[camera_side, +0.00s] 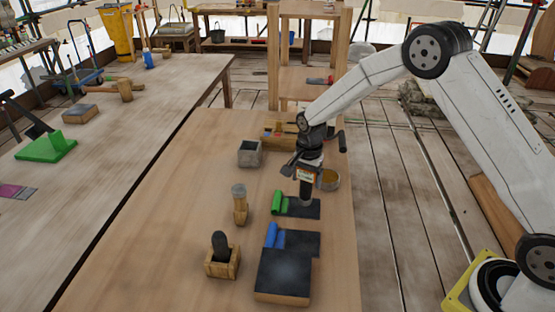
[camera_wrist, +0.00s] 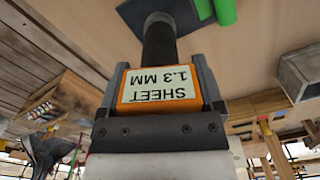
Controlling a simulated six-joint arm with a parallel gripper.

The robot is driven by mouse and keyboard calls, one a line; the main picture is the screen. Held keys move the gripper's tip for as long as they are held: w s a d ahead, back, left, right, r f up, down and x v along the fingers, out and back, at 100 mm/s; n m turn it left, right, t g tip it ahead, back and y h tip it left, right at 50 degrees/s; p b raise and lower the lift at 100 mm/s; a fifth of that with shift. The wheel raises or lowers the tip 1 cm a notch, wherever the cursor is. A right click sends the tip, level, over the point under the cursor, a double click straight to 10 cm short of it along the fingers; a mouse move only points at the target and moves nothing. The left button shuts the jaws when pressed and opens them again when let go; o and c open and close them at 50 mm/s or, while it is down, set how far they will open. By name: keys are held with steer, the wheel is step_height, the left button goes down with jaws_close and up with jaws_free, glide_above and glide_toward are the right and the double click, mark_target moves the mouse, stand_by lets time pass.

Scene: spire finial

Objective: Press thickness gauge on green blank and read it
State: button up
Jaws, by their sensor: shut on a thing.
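My gripper (camera_side: 309,158) is shut on the thickness gauge, an orange-framed body with a black probe (camera_wrist: 159,42). The gauge's label (camera_wrist: 161,85) appears upside down in the wrist view and reads "SHEET 1.3 MM". The green blank is a dark sheet with a green roll (camera_side: 279,203) along its left side. The green roll also shows at the top of the wrist view (camera_wrist: 225,10). The probe points down, with its end at the dark sheet; exact contact is hard to make out.
A similar blank with a blue roll (camera_side: 271,236) lies nearer, beside a black-topped block (camera_side: 283,274). A wooden holder (camera_side: 222,263), a wooden tool (camera_side: 240,207), a grey open box (camera_side: 250,154) and a brass bowl (camera_side: 330,180) stand around.

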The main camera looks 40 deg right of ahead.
steer(key=shift+r, duration=1.35)
